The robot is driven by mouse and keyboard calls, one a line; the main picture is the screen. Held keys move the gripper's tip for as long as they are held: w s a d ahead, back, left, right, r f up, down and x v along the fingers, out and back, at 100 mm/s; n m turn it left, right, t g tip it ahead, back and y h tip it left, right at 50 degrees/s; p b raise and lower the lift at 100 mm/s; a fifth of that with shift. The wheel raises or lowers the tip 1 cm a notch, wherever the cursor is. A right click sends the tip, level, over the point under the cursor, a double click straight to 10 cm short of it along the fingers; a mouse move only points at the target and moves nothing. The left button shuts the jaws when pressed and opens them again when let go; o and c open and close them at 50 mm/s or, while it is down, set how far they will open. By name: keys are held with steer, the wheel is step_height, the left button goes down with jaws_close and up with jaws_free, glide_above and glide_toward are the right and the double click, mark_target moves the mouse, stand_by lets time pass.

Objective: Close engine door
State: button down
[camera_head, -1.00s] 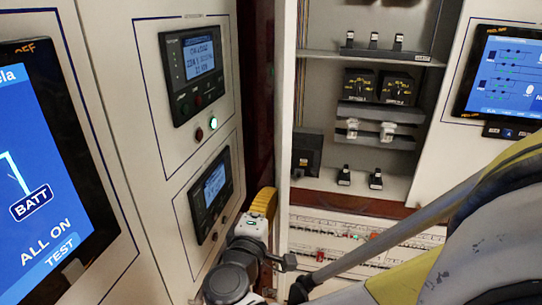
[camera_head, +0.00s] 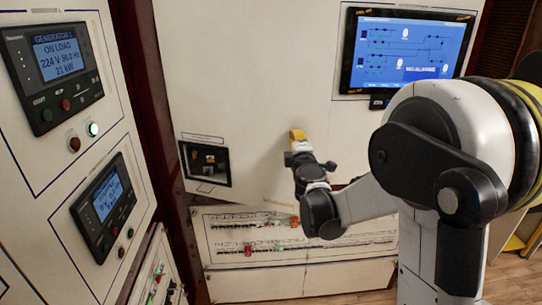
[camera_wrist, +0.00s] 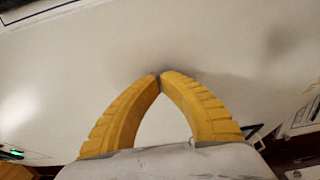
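The engine door (camera_head: 235,95) is a large white panel in the middle of the head view. It covers the cabinet opening and looks flush or nearly so; I cannot tell whether it is latched. A small dark window (camera_head: 205,163) is at its lower left. My gripper (camera_head: 297,134), with yellow fingers, is in front of the door's lower middle. In the wrist view my gripper's fingertips (camera_wrist: 160,77) meet with nothing between them, against or very close to the white door surface (camera_wrist: 235,50). I cannot tell whether they touch it.
A blue screen (camera_head: 408,52) is at the upper right. A generator panel with displays (camera_head: 58,56) stands at the left, angled toward me. Breaker rows (camera_head: 255,235) are below the door. Some wooden floor (camera_head: 515,275) shows at the lower right.

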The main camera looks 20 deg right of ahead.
steer(key=w+d+n+y, duration=0.2)
steer(key=w+d+y, duration=0.1)
steer(key=w, duration=0.5)
steer(key=w+d+n+y, duration=0.2)
steer(key=w+d+y, duration=0.1)
steer(key=w, duration=0.5)
steer(key=shift+d+y, duration=0.4)
steer(key=shift+d, duration=0.5)
steer(key=shift+w+r, duration=0.1)
